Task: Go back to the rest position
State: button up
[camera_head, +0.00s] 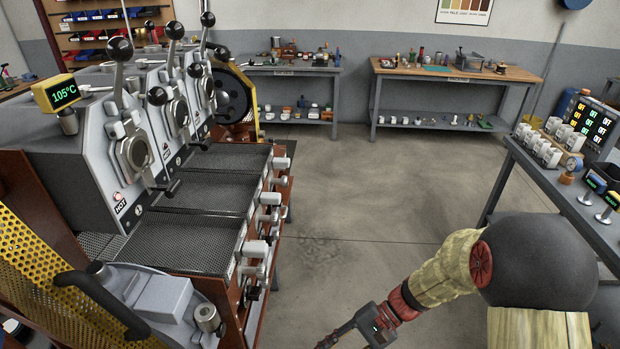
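My arm comes in from the lower right and reaches down to the left over the floor. My gripper (330,341) is at the bottom edge, right of the sample roaster (150,160) and apart from it. Its dark fingers are small and partly cut off by the frame, so I cannot tell whether they are open or shut. No held object is visible. The roaster stands at left with several levers, mesh trays (187,245), white-handled knobs along its front and a yellow display (62,93) reading 105°C.
A grey bench (590,225) with small instruments stands at right, close to my arm. Two workbenches, a grey one (290,71) and a wooden-topped one (400,67), stand along the back wall. The concrete floor (385,190) between them is clear. A yellow perforated guard (40,265) is at lower left.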

jog(key=s+d+r+n+t+h+p, duration=0.1)
jog(key=s+d+r+n+t+h, duration=0.25)
jog(key=d+r+h, duration=0.65)
jog(key=s+d+r+n+t, duration=0.1)
jog(key=d+r+t, duration=0.1)
jog(key=r, duration=0.6)
jog(key=s+d+r+n+t+p, duration=0.1)
jog(key=r+t, duration=0.3)
jog(key=r, duration=0.5)
jog(key=shift+s+d+p, duration=0.3)
jog(key=shift+s+d, duration=0.25)
jog(key=shift+d, duration=0.35)
jog(key=shift+a, duration=0.15)
